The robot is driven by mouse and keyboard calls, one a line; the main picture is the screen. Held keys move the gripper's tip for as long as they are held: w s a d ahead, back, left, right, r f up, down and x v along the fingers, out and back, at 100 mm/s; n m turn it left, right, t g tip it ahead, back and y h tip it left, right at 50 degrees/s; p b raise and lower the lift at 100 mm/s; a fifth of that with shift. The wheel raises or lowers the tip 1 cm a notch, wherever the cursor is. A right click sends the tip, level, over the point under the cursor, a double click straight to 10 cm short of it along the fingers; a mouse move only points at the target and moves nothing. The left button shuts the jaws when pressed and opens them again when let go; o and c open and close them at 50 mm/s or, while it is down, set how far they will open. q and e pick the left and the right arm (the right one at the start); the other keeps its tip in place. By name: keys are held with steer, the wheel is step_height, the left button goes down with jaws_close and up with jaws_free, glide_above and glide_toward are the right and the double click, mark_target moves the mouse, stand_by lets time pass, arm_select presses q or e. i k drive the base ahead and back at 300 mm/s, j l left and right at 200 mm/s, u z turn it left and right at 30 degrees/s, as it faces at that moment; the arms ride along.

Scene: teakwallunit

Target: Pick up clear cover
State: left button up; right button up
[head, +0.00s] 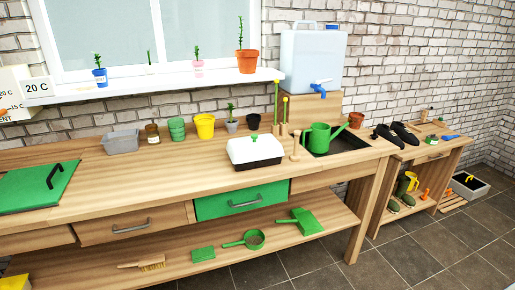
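What lies under the cover cannot be made out. Neither of my grippers is in view.
A wooden dibber-like tool (296,147) and a green watering can (320,137) stand close right of the cover. The worktop (150,185) left of the cover is clear.

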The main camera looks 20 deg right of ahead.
mark_target(255, 147)
steer(key=i+l, duration=0.15)
steer(key=i+l+z, duration=0.1)
steer(key=i+z, duration=0.15)
steer(key=i, duration=0.2)
steer(key=i+z, duration=0.25)
steer(key=i, duration=0.25)
